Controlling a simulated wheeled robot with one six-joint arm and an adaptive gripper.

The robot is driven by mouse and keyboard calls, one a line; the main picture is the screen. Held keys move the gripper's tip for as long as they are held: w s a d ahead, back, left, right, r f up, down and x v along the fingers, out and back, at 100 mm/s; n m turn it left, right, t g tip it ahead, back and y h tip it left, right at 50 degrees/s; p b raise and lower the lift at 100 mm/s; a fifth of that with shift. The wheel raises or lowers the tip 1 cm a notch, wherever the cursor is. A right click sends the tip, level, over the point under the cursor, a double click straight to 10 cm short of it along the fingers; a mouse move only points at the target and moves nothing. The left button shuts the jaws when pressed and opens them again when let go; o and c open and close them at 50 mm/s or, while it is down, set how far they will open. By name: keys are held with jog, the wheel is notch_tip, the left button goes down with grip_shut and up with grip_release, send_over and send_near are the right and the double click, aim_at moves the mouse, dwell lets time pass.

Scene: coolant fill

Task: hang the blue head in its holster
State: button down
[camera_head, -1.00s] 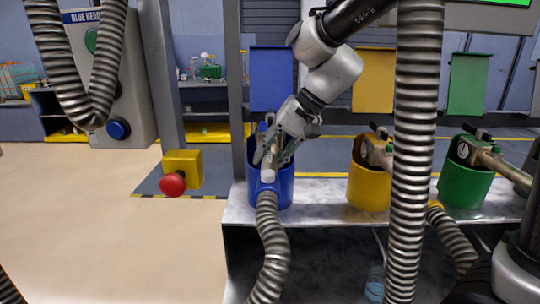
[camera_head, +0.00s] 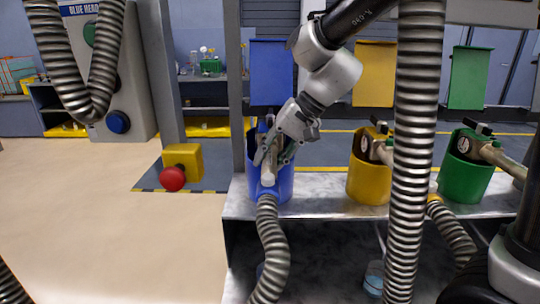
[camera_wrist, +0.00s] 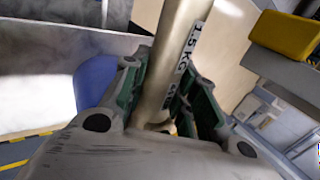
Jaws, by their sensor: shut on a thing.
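The blue holster (camera_head: 285,188) is an open cup on the metal bench, below a blue plate (camera_head: 271,72). My gripper (camera_head: 269,160) is at the cup's mouth, shut on the metal tube of the blue head (camera_head: 268,182). The tube's pale lower end and ribbed hose (camera_head: 272,245) hang over the front of the cup. My fingers and the cup hide most of the head, so I cannot tell how deep it sits. In the wrist view, the brass tube (camera_wrist: 180,45), marked 1.5 KG, runs between my fingers. Part of the blue holster (camera_wrist: 92,82) shows beside them.
A yellow holster (camera_head: 368,185) and a green holster (camera_head: 465,182), each with a head in it, stand to the right. A thick ribbed hose (camera_head: 413,150) hangs in front. A red button on a yellow box (camera_head: 183,158) and a post stand left.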

jog(key=shift+f, duration=0.65)
jog(key=c, duration=1)
grip_release()
jog(key=shift+c, duration=0.2)
jog(key=shift+f, duration=0.1)
jog(key=v, duration=1.2)
